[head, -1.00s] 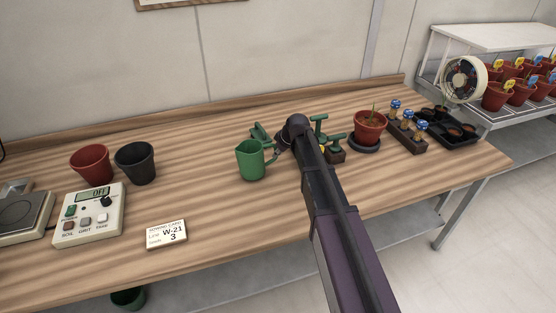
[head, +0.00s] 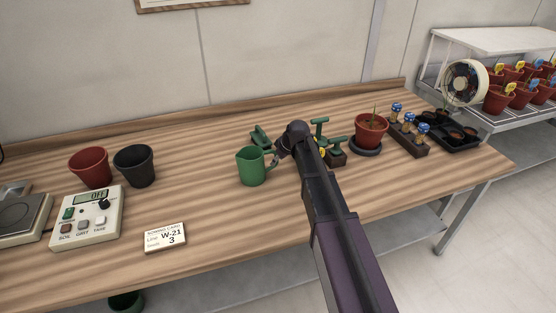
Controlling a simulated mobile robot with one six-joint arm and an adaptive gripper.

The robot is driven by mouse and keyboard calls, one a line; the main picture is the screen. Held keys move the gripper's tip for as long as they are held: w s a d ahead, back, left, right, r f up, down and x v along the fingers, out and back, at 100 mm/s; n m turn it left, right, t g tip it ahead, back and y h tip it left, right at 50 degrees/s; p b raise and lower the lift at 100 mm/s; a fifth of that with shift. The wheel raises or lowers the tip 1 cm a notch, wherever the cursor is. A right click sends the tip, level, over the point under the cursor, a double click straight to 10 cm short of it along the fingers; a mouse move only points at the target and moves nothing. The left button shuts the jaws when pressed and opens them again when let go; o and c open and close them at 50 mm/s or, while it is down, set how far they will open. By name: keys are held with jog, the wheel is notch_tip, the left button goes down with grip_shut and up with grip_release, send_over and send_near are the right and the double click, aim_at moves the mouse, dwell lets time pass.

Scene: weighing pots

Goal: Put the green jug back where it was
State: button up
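The green jug (head: 251,168) is upright at the middle of the wooden table, with its handle on the right. It looks to be at or very near the table top; I cannot tell whether it touches. My gripper (head: 275,161) is at the handle, to the right of the jug, and appears shut on it. The fingertips are small and partly hidden by the handle and my arm.
Green tools (head: 262,138) lie close behind the jug. A potted seedling (head: 370,130) on a dark saucer stands to the right. A black pot (head: 135,166), a red pot (head: 90,166), a control box (head: 88,216) and a sowing card (head: 165,238) are left. Table between is clear.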

jog(key=shift+r, duration=0.1)
jog(key=shift+p+v, duration=1)
jog(key=p+v, duration=0.8)
jog(key=v, duration=0.2)
jog(key=shift+p, duration=0.4)
jog(key=s+d+f+m+g+h, duration=0.1)
jog(key=s+d+m, duration=0.3)
jog(key=s, duration=0.8)
jog(key=s+d+f+m+g+h, duration=0.1)
jog(key=s+d+m, duration=0.4)
jog(key=s, duration=0.7)
jog(key=shift+s+g+h, duration=0.2)
jog(key=shift+g+h, duration=0.7)
jog(key=shift+g, duration=0.1)
